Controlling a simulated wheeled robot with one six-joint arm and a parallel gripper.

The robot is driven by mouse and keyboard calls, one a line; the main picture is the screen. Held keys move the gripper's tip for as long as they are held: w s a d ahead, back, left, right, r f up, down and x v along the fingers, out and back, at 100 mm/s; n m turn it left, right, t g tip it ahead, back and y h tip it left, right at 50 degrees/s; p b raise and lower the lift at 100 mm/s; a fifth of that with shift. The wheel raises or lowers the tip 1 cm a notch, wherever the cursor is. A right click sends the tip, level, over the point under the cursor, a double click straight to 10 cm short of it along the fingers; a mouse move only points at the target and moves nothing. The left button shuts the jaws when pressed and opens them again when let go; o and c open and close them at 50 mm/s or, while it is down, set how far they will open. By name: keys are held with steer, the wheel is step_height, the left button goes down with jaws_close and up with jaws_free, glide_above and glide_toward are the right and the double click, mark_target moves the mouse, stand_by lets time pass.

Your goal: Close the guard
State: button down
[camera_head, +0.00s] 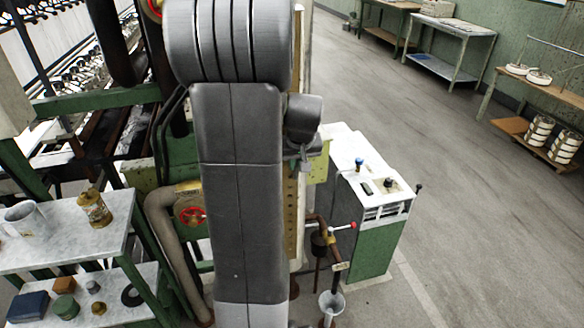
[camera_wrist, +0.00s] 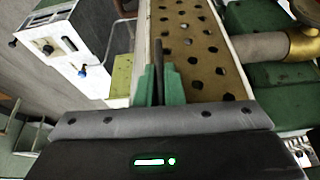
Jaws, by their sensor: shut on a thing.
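The guard looks to be the tan perforated panel (camera_wrist: 193,45) with a pale edge, in the upper middle of the wrist view. A strip of it (camera_head: 291,220) shows in the head view just right of my arm, which hides most of it. My gripper (camera_wrist: 160,75) has its green fingers shut on a thin dark bar (camera_wrist: 158,55) in front of the panel's left part. Where the bar joins the panel is hard to see. In the head view my arm covers the gripper's fingers.
A white-topped green cabinet (camera_head: 372,240) with knobs stands right of the panel. A marble-topped shelf (camera_head: 60,242) stands at left.

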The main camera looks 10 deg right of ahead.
steer(key=shift+w+d, duration=0.45)
steer(key=shift+w, duration=0.15)
steer(key=shift+r, duration=0.1)
steer(key=c, duration=1.5)
jaws_free()
steer(key=shift+d, duration=0.1)
steer(key=shift+c, duration=0.2)
steer(key=b+v, duration=0.1)
steer(key=v, duration=1.2)
steer(key=shift+s+r, duration=0.2)
steer(key=shift+r, duration=0.1)
steer(key=shift+f, duration=0.1)
